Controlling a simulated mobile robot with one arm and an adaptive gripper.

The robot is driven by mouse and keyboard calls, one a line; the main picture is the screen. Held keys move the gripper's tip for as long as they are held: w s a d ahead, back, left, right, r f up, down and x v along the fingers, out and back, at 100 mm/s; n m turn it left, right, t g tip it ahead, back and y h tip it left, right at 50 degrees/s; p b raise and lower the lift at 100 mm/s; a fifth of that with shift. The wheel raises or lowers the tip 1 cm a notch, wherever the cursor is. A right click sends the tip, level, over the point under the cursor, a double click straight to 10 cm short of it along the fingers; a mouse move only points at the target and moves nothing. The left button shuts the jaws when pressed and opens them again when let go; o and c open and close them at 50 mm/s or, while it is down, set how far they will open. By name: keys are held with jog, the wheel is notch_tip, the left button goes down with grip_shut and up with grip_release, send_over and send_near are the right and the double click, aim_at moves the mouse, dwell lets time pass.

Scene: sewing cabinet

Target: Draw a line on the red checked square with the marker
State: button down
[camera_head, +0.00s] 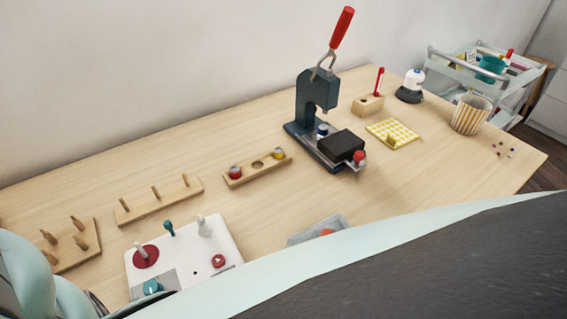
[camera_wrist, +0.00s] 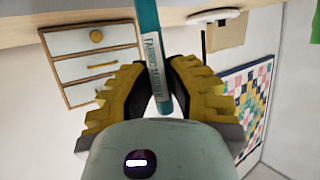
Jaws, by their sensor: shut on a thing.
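My gripper (camera_wrist: 160,72) shows in the wrist view with its ridged yellow and black fingers closed around a teal marker (camera_wrist: 152,45). The marker has a white label reading "FABRIC MARKER". It runs roughly up and down in the picture; its upper end is cut off by the frame's top edge. My gripper is not visible in the head view, where parts of my own body cover the bottom. No red checked square is visible. A yellow checked square (camera_head: 380,131) lies on the table (camera_head: 420,170) at the right, with a small yellowish thing on it.
A dark press (camera_head: 315,100) with a red handle stands mid-table. A striped cup (camera_head: 470,115) stands right of the yellow square. A white board (camera_head: 220,250) with pegs and a partly hidden grey tray (camera_head: 300,238) are in front. The wrist view shows drawers (camera_wrist: 75,70).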

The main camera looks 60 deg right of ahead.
jog(key=shift+w+a+b, duration=0.25)
jog(key=shift+a+b, duration=0.15)
jog(key=shift+a, duration=0.1)
dwell(0.5)
jog(key=shift+r, duration=0.35)
dwell(0.8)
jog(key=shift+r+p, duration=1.25)
jog(key=shift+r, duration=0.9)
